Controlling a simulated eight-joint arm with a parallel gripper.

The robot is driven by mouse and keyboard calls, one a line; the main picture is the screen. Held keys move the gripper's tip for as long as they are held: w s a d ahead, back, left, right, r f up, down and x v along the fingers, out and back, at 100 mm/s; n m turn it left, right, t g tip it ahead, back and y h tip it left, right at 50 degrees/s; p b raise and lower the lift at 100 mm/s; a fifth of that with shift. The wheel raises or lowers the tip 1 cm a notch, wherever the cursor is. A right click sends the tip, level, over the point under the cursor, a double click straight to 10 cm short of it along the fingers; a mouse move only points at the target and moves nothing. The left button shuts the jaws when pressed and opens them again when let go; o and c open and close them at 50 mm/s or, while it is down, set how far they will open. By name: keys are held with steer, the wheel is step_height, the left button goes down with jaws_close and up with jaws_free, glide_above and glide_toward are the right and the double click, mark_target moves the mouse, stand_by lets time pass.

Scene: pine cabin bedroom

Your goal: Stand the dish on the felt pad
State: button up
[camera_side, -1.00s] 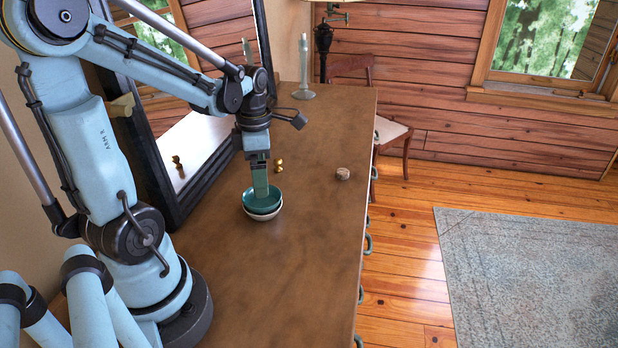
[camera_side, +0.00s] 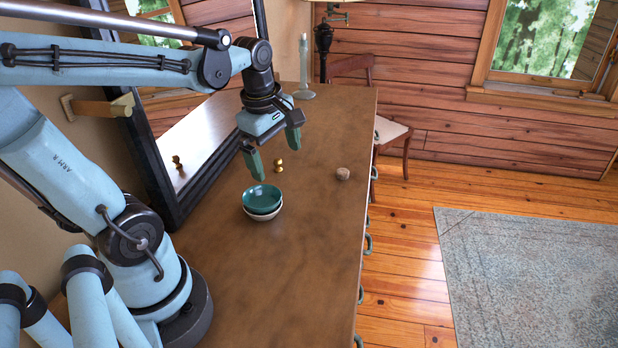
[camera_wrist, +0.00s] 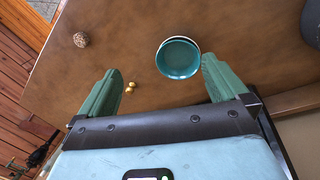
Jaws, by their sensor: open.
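A round teal dish (camera_side: 262,196) stands upright on the dresser top in the side view. It also shows in the wrist view (camera_wrist: 179,58), near one finger in the picture. A pale round thing (camera_side: 262,215) shows directly under the dish; its rim edges out in the wrist view (camera_wrist: 193,41). I cannot tell whether it is the felt pad or a second dish; no other pad is plain to see. My gripper (camera_side: 276,162) is open and empty, above and behind the dish, clear of it. Its two green fingers are spread wide in the wrist view (camera_wrist: 161,66).
Small brass knobs (camera_side: 279,166) stand behind the dish. A brown round lump (camera_side: 343,174) lies to the right. A glass candlestick (camera_side: 303,80) and a lamp are at the back. A leaning mirror (camera_side: 200,135) borders the left. The front of the dresser top (camera_side: 280,290) is clear.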

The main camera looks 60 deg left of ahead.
steer(key=d+m+t, duration=0.2)
steer(key=d+m, duration=0.3)
steer(key=m, duration=0.5)
steer(key=w+d+m+t, duration=0.1)
steer(key=d+m+t, duration=0.2)
steer(key=m, duration=0.8)
steer(key=d, duration=0.2)
steer(key=shift+d+f+m+h, duration=0.3)
steer(key=shift+f+h, duration=0.1)
steer(key=shift+w, duration=0.1)
